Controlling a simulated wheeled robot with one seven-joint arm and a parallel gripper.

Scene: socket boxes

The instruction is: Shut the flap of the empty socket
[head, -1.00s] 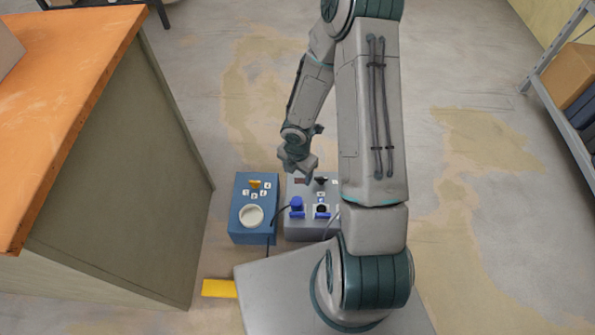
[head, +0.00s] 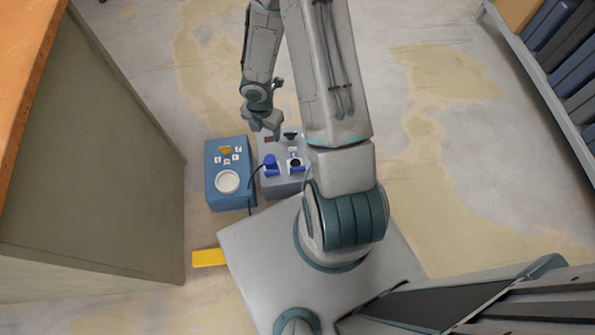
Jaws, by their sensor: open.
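A grey socket box (head: 285,181) stands on the floor in front of my base. On its left is a socket with a blue plug (head: 270,163) and a dark cable. To its right is the empty socket (head: 295,161), a dark round opening with blue parts around it. Its blue flap (head: 296,169) seems to stand open at the opening's lower edge, though it is small in the view. My gripper (head: 268,130) points down over the back left edge of the grey box, apart from the flap. It is open and holds nothing that I can see.
A blue box (head: 229,200) with a white round cap (head: 228,182) stands just left of the grey box. An orange-topped cabinet (head: 90,180) is at the left. A shelf with boxes (head: 560,45) is at the right. My arm hides the grey box's right side.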

